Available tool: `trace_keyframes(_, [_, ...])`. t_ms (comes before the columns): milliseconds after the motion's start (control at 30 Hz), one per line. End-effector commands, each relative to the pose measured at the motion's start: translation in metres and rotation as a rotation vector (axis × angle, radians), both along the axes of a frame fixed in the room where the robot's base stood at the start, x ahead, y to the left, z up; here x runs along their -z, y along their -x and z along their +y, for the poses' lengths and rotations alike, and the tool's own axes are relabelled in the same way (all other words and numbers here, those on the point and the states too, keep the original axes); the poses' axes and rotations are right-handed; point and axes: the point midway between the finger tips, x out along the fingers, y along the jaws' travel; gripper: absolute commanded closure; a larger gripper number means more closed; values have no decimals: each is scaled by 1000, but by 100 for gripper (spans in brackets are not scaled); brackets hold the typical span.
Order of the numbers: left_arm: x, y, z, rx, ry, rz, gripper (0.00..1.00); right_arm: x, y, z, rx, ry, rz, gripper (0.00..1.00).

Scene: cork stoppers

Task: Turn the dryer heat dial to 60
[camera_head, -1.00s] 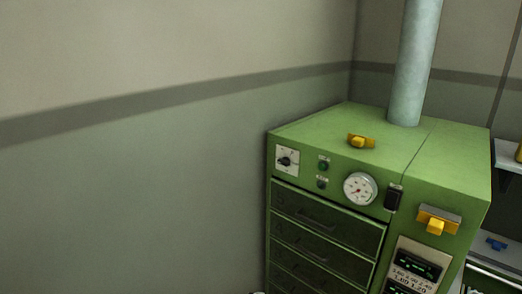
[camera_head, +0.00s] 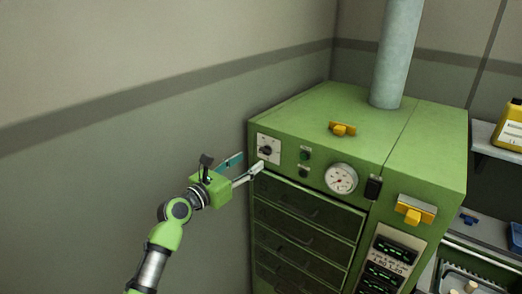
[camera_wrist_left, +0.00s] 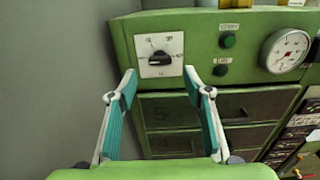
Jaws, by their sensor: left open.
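The heat dial (camera_head: 266,150) is a black knob on a white square plate at the upper left of the green dryer's (camera_head: 290,128) front. In the left wrist view the knob (camera_wrist_left: 160,58) has its bar lying roughly level, with marks around it too small to read surely. My left gripper (camera_head: 246,166) is open and empty, in front of the dryer just left of and below the dial. In the left wrist view its teal-padded fingers (camera_wrist_left: 165,82) stand apart below the dial plate and do not touch the knob. My right gripper is not in view.
Green buttons (camera_wrist_left: 227,41) and a round white gauge (camera_head: 341,178) sit right of the dial. Drawers (camera_head: 305,215) lie below it. A yellow handle (camera_head: 414,210) and a pipe (camera_head: 396,55) are further right. The wall side at left is free.

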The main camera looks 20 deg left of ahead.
Motion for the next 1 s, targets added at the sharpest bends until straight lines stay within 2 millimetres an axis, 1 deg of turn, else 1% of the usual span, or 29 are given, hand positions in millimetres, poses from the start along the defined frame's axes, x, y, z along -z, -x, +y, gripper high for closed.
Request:
trace_keyframes(33, [-2, -10, -3, 1, 1, 0, 54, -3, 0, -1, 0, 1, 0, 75])
trace_keyframes(200, [-2, -39, -14, 1, 0, -1, 54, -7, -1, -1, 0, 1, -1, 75])
trace_keyframes(400, [0, -62, -23, 1, 0, 0, 54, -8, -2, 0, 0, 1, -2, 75])
trace_keyframes(600, [0, -72, -26, -1, -1, 0, 54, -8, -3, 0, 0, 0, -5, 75])
trace_keyframes(867, [1, -73, -27, -1, -2, -1, 54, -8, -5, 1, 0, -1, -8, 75])
trace_keyframes(900, [1, -73, -27, 0, -2, -1, 57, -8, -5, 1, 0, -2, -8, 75])
trace_keyframes(967, [1, -73, -27, 0, -2, -1, 72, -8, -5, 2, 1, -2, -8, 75])
trace_keyframes(1000, [1, -73, -27, 0, -2, -1, 83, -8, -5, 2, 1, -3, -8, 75])
